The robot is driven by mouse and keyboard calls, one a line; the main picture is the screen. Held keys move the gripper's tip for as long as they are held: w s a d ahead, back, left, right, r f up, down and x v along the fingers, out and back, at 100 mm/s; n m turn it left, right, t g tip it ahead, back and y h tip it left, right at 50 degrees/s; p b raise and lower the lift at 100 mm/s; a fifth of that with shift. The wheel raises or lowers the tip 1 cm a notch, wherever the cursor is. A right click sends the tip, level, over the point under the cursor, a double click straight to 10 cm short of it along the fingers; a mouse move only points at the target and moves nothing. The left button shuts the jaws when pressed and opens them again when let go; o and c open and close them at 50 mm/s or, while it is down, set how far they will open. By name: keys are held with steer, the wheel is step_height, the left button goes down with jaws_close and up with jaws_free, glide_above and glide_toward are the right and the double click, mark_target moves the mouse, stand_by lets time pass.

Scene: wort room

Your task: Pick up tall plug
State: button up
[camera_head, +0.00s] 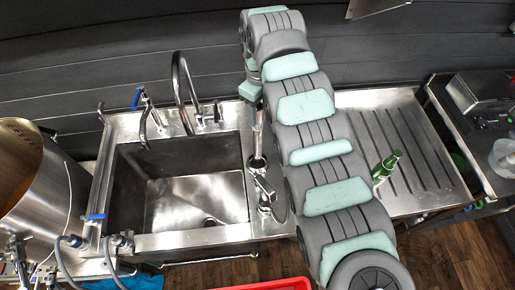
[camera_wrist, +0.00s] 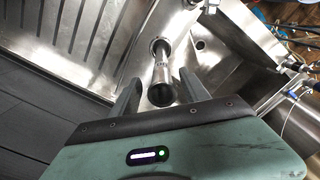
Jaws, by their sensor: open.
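The tall plug (camera_head: 257,140) is a slim shiny metal tube with a wider round flange at its lower end. It looks upright on the metal ledge between the sink basin and the ribbed drainboard. In the wrist view the tall plug (camera_wrist: 160,72) shows from above, with its dark open top end nearest me. My gripper (camera_wrist: 160,76) is open, with one finger to each side of the tube and gaps between. In the head view my gripper (camera_head: 251,90) is over the tube's top, and my arm hides part of this area.
The sink basin (camera_head: 190,195) is left of the plug, with a tall tap (camera_head: 178,80) behind it. A green bottle (camera_head: 385,167) stands on the drainboard (camera_head: 425,165) to the right. A metal vat (camera_head: 45,185) is at far left. A red container (camera_head: 275,284) is at the front.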

mark_target(258, 119)
steer(key=f+p, duration=0.1)
steer(key=f, duration=0.3)
steer(key=shift+a+f, duration=0.15)
steer(key=shift+a, duration=0.05)
jaws_close()
stand_by(0.3)
stand_by(0.9)
